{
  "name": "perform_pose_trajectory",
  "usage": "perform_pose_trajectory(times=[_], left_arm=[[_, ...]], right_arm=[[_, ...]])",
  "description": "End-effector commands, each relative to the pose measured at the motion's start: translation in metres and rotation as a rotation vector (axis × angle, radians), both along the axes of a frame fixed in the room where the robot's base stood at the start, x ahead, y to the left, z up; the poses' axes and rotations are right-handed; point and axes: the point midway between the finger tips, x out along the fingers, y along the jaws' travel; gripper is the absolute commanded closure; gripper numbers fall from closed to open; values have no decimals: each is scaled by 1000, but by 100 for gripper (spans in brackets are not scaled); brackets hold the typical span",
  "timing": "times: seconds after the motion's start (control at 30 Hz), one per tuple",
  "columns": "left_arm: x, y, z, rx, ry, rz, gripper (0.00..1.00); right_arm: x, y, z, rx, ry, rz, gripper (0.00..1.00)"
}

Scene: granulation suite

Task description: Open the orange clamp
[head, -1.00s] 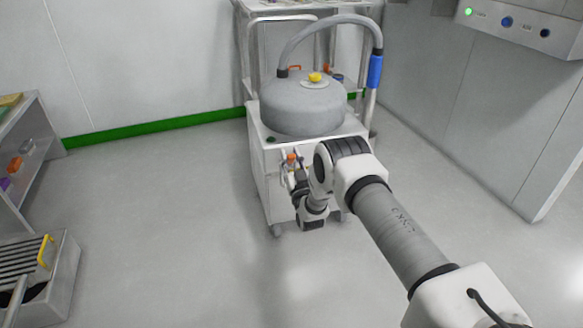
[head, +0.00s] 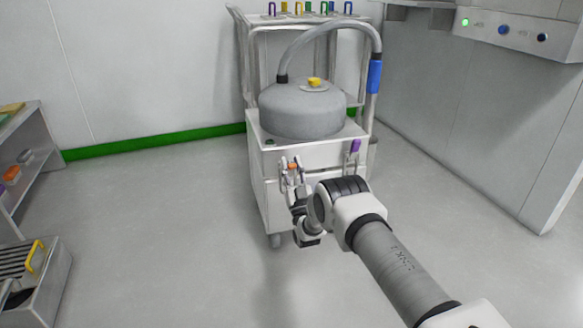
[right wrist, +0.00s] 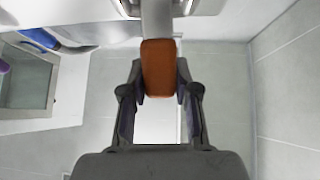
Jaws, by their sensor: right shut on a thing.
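The orange clamp (head: 292,166) is on the upper left front of the white cart (head: 262,200). In the right wrist view its orange handle (right wrist: 158,66) lies between the two dark fingers, on a grey metal part. My right gripper (head: 293,174) reaches the clamp from the front and is shut on the orange handle; it also shows in the right wrist view (right wrist: 160,88). The gripper and wrist hide the lower part of the clamp. My left gripper is out of view.
A grey domed vessel (head: 303,110) with a yellow knob (head: 314,82) and a hose (head: 330,27) sits on the cart. A purple clamp (head: 355,146) is on the cart's right front. Coloured clamps line the rack on top.

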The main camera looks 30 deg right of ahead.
Motion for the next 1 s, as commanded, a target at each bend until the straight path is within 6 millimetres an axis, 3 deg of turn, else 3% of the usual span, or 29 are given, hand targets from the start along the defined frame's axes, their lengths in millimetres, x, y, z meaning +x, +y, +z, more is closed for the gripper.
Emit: perform_pose_trajectory(times=[0.03,0.07,0.1,0.13,0.47,0.8,1.0], left_arm=[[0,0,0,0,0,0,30],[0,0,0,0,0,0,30],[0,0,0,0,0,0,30],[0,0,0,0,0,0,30],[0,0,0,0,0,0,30],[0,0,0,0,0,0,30],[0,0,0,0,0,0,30]], right_arm=[[0,0,-1,0,2,1,100],[0,0,-1,0,2,1,63],[0,0,-1,0,2,1,49],[0,0,-1,0,2,1,44],[-2,1,-3,1,2,0,44],[-47,15,-40,1,5,0,44],[-57,18,-48,1,2,0,44]])
